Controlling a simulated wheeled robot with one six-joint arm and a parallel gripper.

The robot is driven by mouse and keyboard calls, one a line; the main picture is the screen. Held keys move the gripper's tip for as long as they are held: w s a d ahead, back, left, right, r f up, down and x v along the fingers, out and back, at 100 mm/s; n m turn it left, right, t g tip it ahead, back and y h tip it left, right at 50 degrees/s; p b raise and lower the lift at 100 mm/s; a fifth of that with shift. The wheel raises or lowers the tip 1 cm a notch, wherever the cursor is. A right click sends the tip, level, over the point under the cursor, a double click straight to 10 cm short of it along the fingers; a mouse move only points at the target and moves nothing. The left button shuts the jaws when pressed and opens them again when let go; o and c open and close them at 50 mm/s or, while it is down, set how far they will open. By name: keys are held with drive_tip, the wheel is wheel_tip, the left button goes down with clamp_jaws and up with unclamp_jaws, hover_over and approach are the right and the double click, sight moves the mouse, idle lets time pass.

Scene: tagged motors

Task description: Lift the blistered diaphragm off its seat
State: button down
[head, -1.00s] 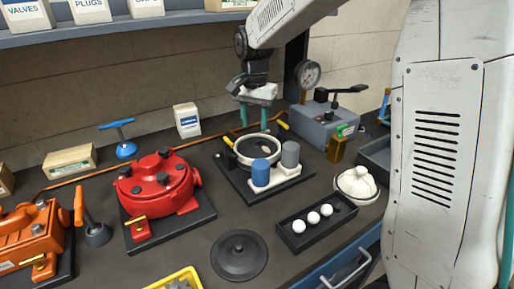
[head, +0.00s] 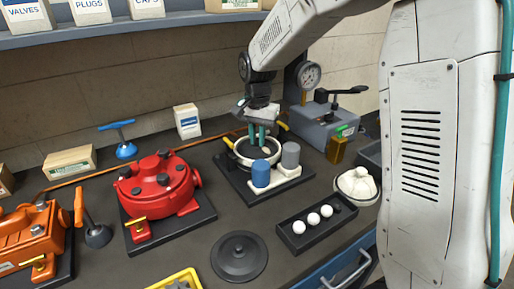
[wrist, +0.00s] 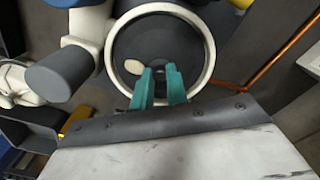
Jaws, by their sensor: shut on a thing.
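The blistered diaphragm (wrist: 160,35) is a dark disc inside a round white ring seat (head: 238,160). A pale oval blister (wrist: 131,67) shows on its face in the wrist view. My gripper (head: 259,145) points down over the ring, its teal fingers (wrist: 160,74) reaching inside the rim. They are shut on the diaphragm near its middle; the gripped part is mostly hidden between the fingertips. The disc appears to be still within the ring; I cannot tell any small gap beneath it.
A blue cylinder (head: 260,173) and a grey cylinder (head: 290,155) stand beside the ring. A gauge box (head: 325,125) is behind right. A tray with white balls (head: 317,235), a white domed cover (head: 358,184), a loose black disc (head: 239,257) and a red pump (head: 158,185) surround the station.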

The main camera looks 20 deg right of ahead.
sight(257, 141)
wheel_tip(257, 141, up, 13)
idle(0.7)
